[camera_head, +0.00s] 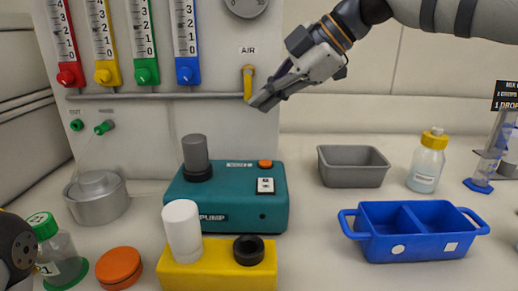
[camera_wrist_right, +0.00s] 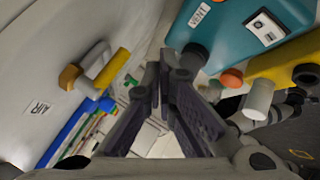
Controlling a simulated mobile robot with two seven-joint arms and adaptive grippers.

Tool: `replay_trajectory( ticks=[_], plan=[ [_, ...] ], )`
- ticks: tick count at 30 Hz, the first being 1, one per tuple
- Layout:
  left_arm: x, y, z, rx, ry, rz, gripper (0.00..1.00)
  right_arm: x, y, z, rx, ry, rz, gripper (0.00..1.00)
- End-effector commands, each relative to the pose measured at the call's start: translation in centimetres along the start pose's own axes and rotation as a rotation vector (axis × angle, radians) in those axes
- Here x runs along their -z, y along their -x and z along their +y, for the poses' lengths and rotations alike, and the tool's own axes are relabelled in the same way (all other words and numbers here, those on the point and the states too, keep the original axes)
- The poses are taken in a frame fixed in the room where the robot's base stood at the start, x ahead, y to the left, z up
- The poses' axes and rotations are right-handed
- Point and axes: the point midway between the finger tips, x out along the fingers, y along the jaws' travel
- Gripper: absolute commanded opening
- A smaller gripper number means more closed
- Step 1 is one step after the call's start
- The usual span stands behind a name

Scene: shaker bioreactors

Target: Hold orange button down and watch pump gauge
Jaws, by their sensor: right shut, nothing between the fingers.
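The orange button (camera_head: 265,163) sits at the back right of the top of the teal pump box (camera_head: 228,206), behind a white switch plate. A round grey dial (camera_head: 246,5) on the panel above the AIR label is cut off by the top edge, and its reading cannot be made out. My right gripper (camera_head: 262,100) is up by the panel at the yellow air valve handle, well above the button and apart from it. In the right wrist view its fingers (camera_wrist_right: 163,70) are together and empty. My left gripper does not show.
The yellow block (camera_head: 222,275) with a white cylinder (camera_head: 183,230) stands in front of the pump. A grey tray (camera_head: 353,167) and blue divided bin (camera_head: 412,232) are to the right. The yellow valve handle (camera_head: 247,83) is beside my right fingers. Open table lies right of the pump.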

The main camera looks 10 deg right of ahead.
Motion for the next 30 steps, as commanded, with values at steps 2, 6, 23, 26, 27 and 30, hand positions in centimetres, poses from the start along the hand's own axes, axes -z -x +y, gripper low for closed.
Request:
replay_trajectory(
  ticks=[2,6,23,26,27,30],
  plan=[
    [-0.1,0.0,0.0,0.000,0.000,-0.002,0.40,0.0,0.0,0.0,0.000,0.000,0.000,0.00],
    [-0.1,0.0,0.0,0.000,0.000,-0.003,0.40,0.0,0.0,0.0,0.000,-0.001,0.000,0.00],
    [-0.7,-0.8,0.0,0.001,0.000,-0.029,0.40,-3.1,-4.2,-3.0,0.004,-0.005,0.000,0.00],
    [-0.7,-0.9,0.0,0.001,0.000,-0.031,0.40,-3.6,-5.0,-3.6,0.002,-0.002,-0.001,0.00],
    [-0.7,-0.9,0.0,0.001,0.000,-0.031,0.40,-3.8,-5.3,-3.9,0.003,-0.002,-0.001,0.00],
    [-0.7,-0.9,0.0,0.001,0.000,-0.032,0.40,-4.2,-5.8,-4.2,0.001,-0.002,0.000,0.00]
  ],
)
